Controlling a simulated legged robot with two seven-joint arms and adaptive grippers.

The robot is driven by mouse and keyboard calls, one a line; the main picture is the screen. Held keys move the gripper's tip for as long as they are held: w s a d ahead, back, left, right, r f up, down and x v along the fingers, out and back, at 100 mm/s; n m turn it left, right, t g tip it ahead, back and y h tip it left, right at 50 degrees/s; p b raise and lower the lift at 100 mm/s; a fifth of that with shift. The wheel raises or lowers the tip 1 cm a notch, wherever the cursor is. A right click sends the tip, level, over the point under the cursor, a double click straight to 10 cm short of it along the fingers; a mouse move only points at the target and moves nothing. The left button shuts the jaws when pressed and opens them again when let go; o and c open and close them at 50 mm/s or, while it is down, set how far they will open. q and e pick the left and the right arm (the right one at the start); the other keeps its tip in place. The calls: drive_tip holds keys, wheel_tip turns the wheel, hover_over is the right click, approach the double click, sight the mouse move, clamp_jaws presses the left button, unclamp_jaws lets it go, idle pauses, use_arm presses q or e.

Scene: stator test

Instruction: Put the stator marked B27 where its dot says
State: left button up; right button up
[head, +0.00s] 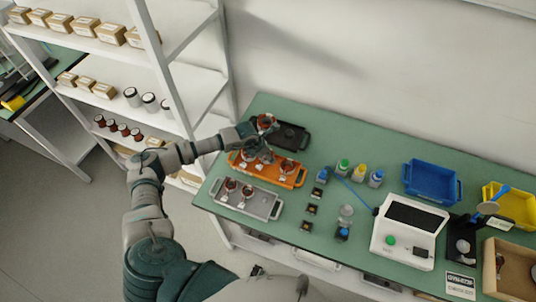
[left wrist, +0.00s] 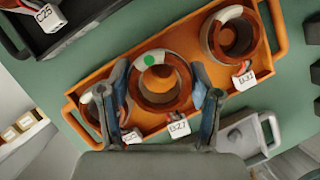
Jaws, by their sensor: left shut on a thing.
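The stator marked B27 (left wrist: 155,84) is a copper ring with a pale upper rim and a green dot, seen in the left wrist view. Its white tag reads B27. It is the middle one of three stators in the orange tray (left wrist: 75,107); the tray also shows in the head view (head: 298,182). My left gripper (left wrist: 162,103) is shut on it, one finger on each side; in the head view the gripper (head: 266,154) is over the tray. I cannot tell whether the stator is lifted. My right gripper is not in view.
A black tray (head: 292,136) with a stator tagged C25 lies behind. A grey tray (head: 262,206) with two stators lies in front. Bottles (head: 343,168), a white device (head: 408,232), a blue tray (head: 432,181), a yellow tray (head: 512,205) and a brown box (head: 511,290) stand rightward.

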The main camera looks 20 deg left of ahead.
use_arm(q)
drive_tip(key=shift+a, duration=0.15)
drive_tip(key=shift+d+r, duration=0.1)
drive_tip(key=shift+d, duration=0.3)
drive_tip(key=shift+f, duration=0.2)
drive_tip(key=shift+a+f+b, duration=0.15)
drive_tip(key=shift+f+b, duration=0.45)
drive_tip(key=shift+f, duration=0.15)
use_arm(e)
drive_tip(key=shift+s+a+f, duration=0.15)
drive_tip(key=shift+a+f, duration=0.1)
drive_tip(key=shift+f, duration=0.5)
use_arm(q)
drive_tip(key=shift+d, duration=0.25)
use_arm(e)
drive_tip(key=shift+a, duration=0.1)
use_arm(q)
drive_tip(key=shift+a+f+b, duration=0.1)
drive_tip(key=shift+f+b, duration=0.2)
drive_tip(key=shift+b, duration=0.1)
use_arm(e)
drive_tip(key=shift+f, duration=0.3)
